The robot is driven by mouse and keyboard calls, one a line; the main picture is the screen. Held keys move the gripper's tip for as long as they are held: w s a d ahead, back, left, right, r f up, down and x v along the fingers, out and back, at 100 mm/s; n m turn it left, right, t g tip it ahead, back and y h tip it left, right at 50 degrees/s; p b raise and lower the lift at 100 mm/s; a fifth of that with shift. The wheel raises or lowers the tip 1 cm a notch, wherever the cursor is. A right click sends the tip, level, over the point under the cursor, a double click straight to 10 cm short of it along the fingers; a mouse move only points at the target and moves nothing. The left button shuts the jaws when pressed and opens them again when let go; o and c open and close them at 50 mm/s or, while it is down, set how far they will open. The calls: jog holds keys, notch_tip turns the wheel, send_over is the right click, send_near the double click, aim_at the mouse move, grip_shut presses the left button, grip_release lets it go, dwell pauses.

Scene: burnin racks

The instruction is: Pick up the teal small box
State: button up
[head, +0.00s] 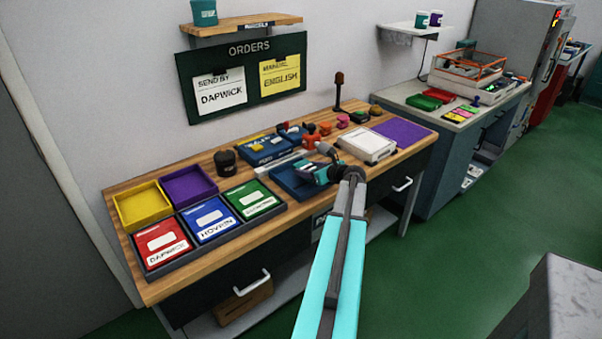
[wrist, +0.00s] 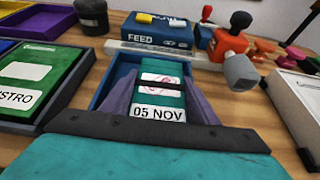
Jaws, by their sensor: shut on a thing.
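The teal small box (wrist: 172,98) shows in the wrist view between the two grey-purple fingers of my gripper (wrist: 160,108). It carries a white label with a pink stamp mark and a white strip reading "05 NOV". My gripper is shut on it, over the open blue tray (wrist: 101,88). I cannot tell whether the box still touches the tray floor. In the head view my gripper (head: 318,174) is low at the blue tray (head: 287,184), and the arm hides part of the box.
Behind the tray stands a blue FEED box (wrist: 158,36). An orange stamping tool (wrist: 229,46) is close at right. A green tray (wrist: 38,75) is at left, and a white-topped unit (head: 367,144) is to the right. A dark round pot (head: 225,162) stands behind.

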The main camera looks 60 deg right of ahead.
jog(key=s, duration=0.4)
jog(key=s+d+r+b, duration=0.1)
jog(key=s, duration=0.3)
jog(key=s+d+b, duration=0.1)
jog(key=s, duration=0.3)
jog(key=shift+s+d+r, duration=0.1)
jog(key=shift+s+r, duration=0.05)
jog(key=shift+s, duration=0.1)
jog(key=shift+w, duration=0.1)
